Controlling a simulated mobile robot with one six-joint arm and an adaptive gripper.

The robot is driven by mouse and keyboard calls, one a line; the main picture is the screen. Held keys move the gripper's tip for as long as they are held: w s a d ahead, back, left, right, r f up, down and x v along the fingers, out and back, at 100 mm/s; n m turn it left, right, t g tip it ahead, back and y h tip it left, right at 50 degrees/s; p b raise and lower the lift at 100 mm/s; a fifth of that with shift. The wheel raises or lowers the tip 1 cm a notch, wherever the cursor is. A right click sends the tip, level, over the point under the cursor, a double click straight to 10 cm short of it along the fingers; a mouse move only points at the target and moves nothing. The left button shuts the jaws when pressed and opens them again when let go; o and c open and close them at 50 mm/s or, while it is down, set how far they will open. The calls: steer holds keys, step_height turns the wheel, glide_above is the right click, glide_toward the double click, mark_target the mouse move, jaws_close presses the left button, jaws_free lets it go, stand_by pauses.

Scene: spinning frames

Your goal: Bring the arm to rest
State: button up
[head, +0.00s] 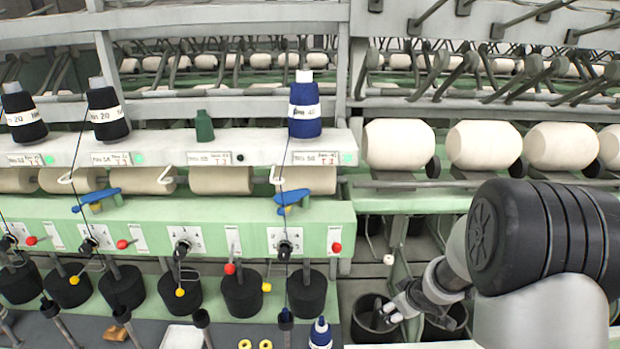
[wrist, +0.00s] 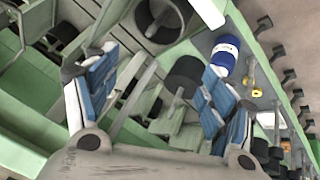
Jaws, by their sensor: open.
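My gripper (head: 385,312) is at the lower middle of the head view, beside the dark round bin (head: 368,328) at the end of the spinning frame. In the wrist view my gripper (wrist: 155,95) shows two blue-padded fingers spread wide apart with nothing between them. My arm reaches in from the right of the head view, with its large black joint nearest the camera. The wrist view looks past the fingers onto green machine parts and a round dark bin (wrist: 165,18). Part of the bin in the head view is hidden behind the gripper.
A blue bobbin (head: 304,106) and black bobbins (head: 107,110) stand on the white shelf. A small blue bobbin (head: 320,334) stands low near the gripper and also shows in the wrist view (wrist: 225,55). Cream rolls (head: 398,144) line the right side. Black cylinders (head: 242,292) stand below.

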steer(key=s+r+m+h+b, duration=0.3)
steer(key=s+r+m, duration=0.1)
steer(key=s+r, duration=1)
steer(key=s+a+r+m+g+y+b, duration=0.1)
steer(key=s+a, duration=0.3)
steer(key=s, duration=0.6)
steer(key=shift+a+r+m+b, duration=0.3)
steer(key=shift+r+m+b, duration=0.2)
steer(key=shift+r, duration=0.2)
steer(key=s+a, duration=0.1)
steer(key=s, duration=0.2)
steer(key=s+a+y, duration=0.1)
steer(key=s+a, duration=0.1)
steer(key=s, duration=0.1)
steer(key=s+a+f+g+y+b, duration=0.1)
steer(key=s+a, duration=0.1)
steer(key=shift+s+f, duration=0.1)
steer(key=shift+s, duration=0.3)
